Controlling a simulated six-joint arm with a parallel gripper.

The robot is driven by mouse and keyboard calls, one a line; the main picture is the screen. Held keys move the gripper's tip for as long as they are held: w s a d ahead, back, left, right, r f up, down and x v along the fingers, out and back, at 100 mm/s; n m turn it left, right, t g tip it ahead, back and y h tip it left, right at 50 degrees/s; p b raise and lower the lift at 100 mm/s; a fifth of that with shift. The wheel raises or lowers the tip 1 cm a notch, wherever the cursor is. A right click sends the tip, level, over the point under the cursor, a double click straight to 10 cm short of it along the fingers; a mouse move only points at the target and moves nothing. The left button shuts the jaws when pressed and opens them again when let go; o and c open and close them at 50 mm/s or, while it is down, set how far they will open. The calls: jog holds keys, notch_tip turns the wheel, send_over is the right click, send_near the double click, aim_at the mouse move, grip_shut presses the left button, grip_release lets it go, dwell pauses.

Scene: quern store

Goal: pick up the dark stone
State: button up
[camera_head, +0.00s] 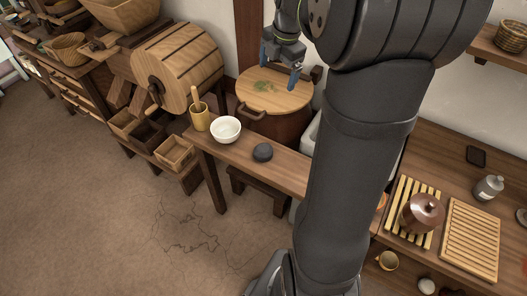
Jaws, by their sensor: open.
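The dark stone (262,152) is a small rounded dark grey lump. It rests on the narrow wooden bench (243,151), to the right of a white bowl. My gripper (281,77) has blue fingers and is open and empty. It hangs above the round wooden lid of a tub, beyond the stone and higher in the picture, well apart from it. Nothing covers the stone in this view.
The white bowl (226,130) and a yellow mortar with a pestle (200,117) stand left of the stone. The lidded tub (275,122) stands behind the bench. A wooden drum (178,68) is at left. My arm hides the bench's right part.

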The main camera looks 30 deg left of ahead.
notch_tip(320, 180, down, 7)
jog(key=s+a+m+h, duration=0.2)
jog(key=m, duration=0.6)
jog(key=m+h, duration=0.1)
jog(key=m, duration=0.8)
send_near(263, 147)
jog(key=shift+g, duration=0.3)
jog(key=f, duration=0.5)
jog(key=shift+d+f, duration=0.4)
jog(key=shift+w+f, duration=0.1)
jog(key=shift+f, duration=2.6)
jog(key=c, duration=1.3)
jog(key=shift+r, duration=0.1)
